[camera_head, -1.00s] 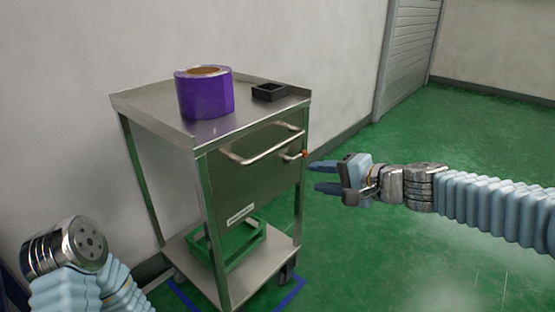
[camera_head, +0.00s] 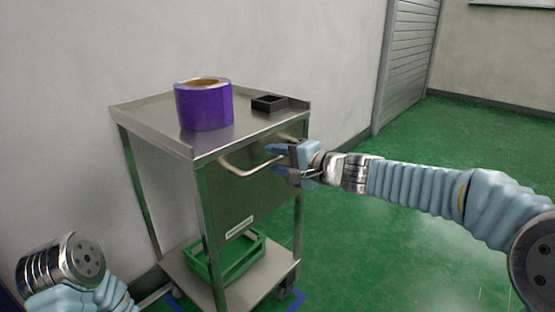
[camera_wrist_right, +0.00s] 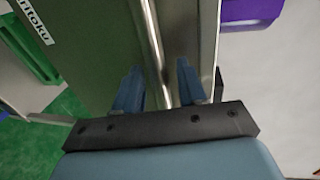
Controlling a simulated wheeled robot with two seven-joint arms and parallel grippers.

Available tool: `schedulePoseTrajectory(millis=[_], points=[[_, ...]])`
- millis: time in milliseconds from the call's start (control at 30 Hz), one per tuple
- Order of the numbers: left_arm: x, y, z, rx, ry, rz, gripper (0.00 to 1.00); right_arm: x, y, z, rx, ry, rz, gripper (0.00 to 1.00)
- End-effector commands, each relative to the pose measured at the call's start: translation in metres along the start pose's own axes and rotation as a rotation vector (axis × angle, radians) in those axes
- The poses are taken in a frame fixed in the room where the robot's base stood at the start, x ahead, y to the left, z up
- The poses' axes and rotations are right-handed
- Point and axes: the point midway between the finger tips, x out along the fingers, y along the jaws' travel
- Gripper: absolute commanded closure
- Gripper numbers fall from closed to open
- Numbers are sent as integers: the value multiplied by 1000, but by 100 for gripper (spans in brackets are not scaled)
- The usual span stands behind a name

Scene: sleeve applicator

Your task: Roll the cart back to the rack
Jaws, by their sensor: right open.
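The steel cart (camera_head: 165,150) stands against the wall, with a bar handle (camera_head: 240,169) across its front panel. My right gripper (camera_head: 272,159) is open at the right part of this handle. In the right wrist view the bar handle (camera_wrist_right: 153,45) runs between the two spread fingers of my right gripper (camera_wrist_right: 160,88). I cannot tell whether a finger touches it. My left arm shows at the lower left, but its gripper fingers are not in view. No rack can be made out.
A purple roll (camera_head: 204,108) and a small black open box (camera_head: 269,103) sit on the cart top. A green crate (camera_head: 228,262) is on its lower shelf. Blue tape (camera_head: 291,300) marks the floor under the cart. Green floor (camera_head: 440,140) is clear to the right.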

Motion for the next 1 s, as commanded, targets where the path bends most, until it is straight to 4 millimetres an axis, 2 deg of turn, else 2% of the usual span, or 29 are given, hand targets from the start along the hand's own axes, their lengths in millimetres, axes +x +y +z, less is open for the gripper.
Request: schedulePoseTrajectory(millis=[267,367,533,567,867,1000], points=[[0,0,0,0,0,0,48,2,0,0,0,0,0,60],[0,0,0,0,0,0,48,2,0,0,0,0,1,72],[0,0,0,0,0,0,48,2,0,0,0,0,1,98],[0,0,0,0,0,0,48,2,0,0,0,0,1,100],[1,0,0,0,0,0,48,3,1,0,0,0,1,100],[5,-1,0,0,-1,1,48,8,2,7,0,-2,1,100]])
